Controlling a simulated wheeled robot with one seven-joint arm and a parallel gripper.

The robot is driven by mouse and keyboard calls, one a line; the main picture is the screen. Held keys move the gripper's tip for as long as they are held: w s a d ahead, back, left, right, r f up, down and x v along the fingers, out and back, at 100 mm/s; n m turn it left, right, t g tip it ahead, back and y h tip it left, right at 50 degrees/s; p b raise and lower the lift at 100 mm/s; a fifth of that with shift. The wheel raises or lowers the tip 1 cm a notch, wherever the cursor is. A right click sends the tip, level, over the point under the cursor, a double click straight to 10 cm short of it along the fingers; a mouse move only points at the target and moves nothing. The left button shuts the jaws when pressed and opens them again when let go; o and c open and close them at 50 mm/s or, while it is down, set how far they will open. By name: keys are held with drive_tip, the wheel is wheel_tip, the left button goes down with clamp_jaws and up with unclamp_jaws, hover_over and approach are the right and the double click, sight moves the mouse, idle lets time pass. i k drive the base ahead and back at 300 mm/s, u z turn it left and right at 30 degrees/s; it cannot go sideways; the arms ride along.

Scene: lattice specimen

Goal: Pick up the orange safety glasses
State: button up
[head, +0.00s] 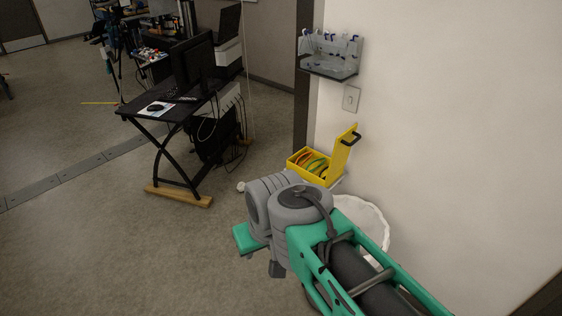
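I cannot make out the orange safety glasses for certain. An open yellow box (308,165) against the right wall holds several thin curved orange, green and dark items, too small to identify. Its yellow lid (344,151) stands up with a dark handle. My arm reaches in from the lower right, with its grey wrist joints in front of and below the box. The end of my arm with my gripper (258,246) points down over the floor, left of and nearer than the box. Its fingers are mostly hidden, so their opening does not show.
A white bin (364,222) stands behind my arm by the wall. A wall rack (330,57) with clear and blue-tipped items hangs above a switch plate (351,98). A black desk (178,112) with monitors and cables stands left. The floor at left and front is clear.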

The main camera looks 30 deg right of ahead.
sight(307, 156)
drive_tip(key=u, duration=0.5)
drive_tip(key=i, duration=2.5)
drive_tip(key=z, duration=1.45)
drive_tip(key=i, duration=0.75)
drive_tip(key=z, duration=0.8)
